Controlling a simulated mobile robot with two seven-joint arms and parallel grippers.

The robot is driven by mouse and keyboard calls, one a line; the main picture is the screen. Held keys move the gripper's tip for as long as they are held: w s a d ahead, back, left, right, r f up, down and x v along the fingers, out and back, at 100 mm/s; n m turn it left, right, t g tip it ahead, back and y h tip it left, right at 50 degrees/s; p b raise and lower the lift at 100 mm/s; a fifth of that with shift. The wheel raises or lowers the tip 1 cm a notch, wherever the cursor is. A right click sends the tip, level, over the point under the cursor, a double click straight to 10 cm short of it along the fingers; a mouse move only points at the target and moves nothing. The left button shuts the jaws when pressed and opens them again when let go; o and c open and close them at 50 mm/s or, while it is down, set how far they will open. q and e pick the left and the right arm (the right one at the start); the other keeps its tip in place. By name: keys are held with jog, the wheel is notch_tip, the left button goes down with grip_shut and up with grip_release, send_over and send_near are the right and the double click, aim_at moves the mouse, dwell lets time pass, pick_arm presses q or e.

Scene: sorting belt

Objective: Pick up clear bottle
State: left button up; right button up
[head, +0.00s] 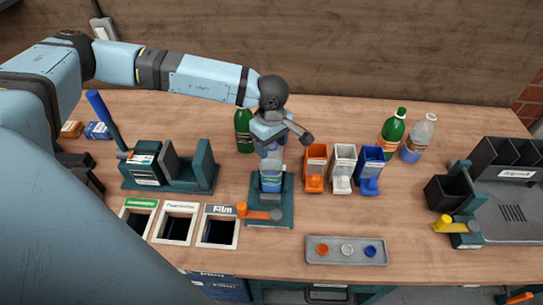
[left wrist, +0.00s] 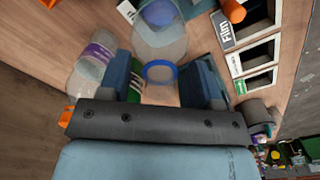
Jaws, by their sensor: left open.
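A clear bottle (head: 270,180) with a blue label stands in a dark green fixture (head: 257,217) at the middle of the bench. My left gripper (head: 270,150) points down just above it, and its arm partly hides the bottle's top. In the left wrist view, the open fingers (left wrist: 160,82) have a clear bottle (left wrist: 160,45) with a blue ring at its neck between or just beyond them. I cannot tell whether they touch it. Another clear bottle (left wrist: 97,55) with a purple label is beside the left finger there. My right gripper is not in view.
A green bottle (head: 244,130) stands just left of my gripper. Orange, white and blue bins (head: 343,167) are close on the right. Another green bottle (head: 393,130) and a clear bottle (head: 418,138) stand farther right. A grey tray (head: 347,259) lies in front.

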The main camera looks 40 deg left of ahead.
pick_arm(q)
jog(key=shift+s, duration=0.1)
grip_shut()
jog(key=shift+r, duration=0.15)
